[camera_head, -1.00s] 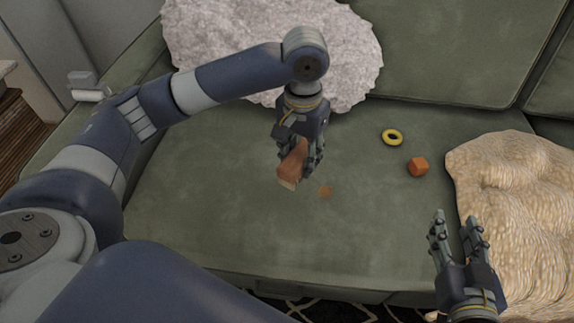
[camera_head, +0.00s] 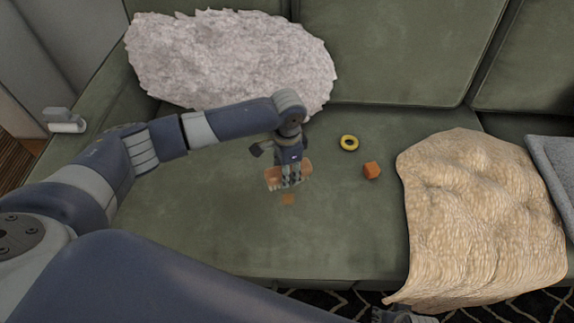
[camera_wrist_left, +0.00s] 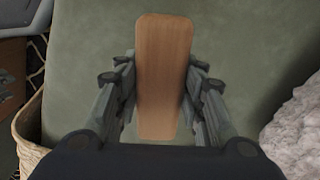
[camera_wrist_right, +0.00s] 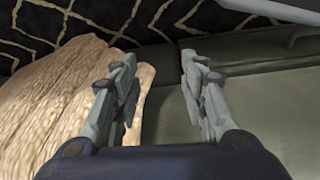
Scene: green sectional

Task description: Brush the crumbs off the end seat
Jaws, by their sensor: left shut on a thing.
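My left gripper (camera_head: 290,178) is shut on a brush with a plain wooden back (camera_head: 272,180), low over the seat (camera_head: 210,225) of the green sectional. In the left wrist view the wooden back (camera_wrist_left: 165,80) lies between the fingers; bristles are hidden there. Whether the brush touches the seat is unclear. My right gripper (camera_wrist_right: 158,85) is open and empty in its wrist view, beside a tan blanket; only a dark bit shows at the head view's bottom edge.
The tan blanket (camera_head: 480,220) drapes over the seat at right. The seat's left front is clear.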

